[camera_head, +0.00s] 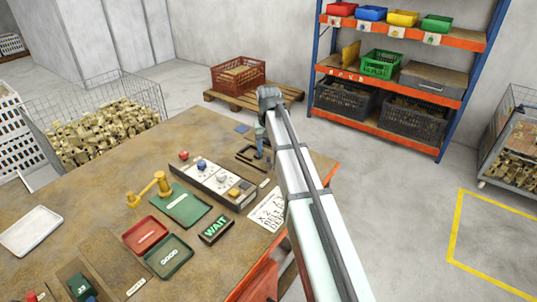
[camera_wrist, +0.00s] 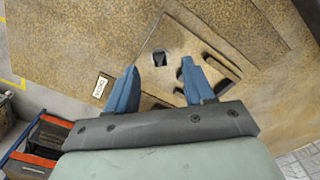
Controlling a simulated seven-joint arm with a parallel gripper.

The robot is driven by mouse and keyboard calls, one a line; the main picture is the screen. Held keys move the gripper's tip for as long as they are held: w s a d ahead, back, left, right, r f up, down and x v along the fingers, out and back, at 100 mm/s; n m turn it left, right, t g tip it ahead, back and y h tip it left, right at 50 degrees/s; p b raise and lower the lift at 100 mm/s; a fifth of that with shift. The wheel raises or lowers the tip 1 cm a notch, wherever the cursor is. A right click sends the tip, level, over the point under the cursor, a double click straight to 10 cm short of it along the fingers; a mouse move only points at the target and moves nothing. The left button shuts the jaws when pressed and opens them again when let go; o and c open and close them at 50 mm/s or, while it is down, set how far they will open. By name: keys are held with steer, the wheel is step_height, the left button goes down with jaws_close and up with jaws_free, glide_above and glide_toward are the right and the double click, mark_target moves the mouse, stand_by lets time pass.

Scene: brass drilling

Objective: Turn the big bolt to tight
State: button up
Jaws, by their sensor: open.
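My gripper (camera_wrist: 161,76) is open, its two blue fingers spread and pointing down at the worktable. In the wrist view a small dark piece (camera_wrist: 159,58) on a light patch of a brown board shows just beyond and between the fingertips; it may be the big bolt, but I cannot tell for sure. Dark bars (camera_wrist: 222,70) lie to its right, partly behind the right finger. In the head view my gripper (camera_head: 261,150) is over the table's far right part, beside a dark frame (camera_head: 247,158). No bolt can be made out there.
A grey control panel (camera_head: 215,180) with knobs is left of my gripper. A white tray (camera_head: 30,231) is far left.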

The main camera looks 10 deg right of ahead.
mark_target(269, 159)
step_height(269, 159, up, 11)
stand_by(0.4)
steer(key=shift+w, duration=0.2)
steer(key=shift+c, duration=1.4)
step_height(269, 159, down, 14)
steer(key=shift+r, duration=0.1)
steer(key=shift+c, duration=0.3)
jaws_close()
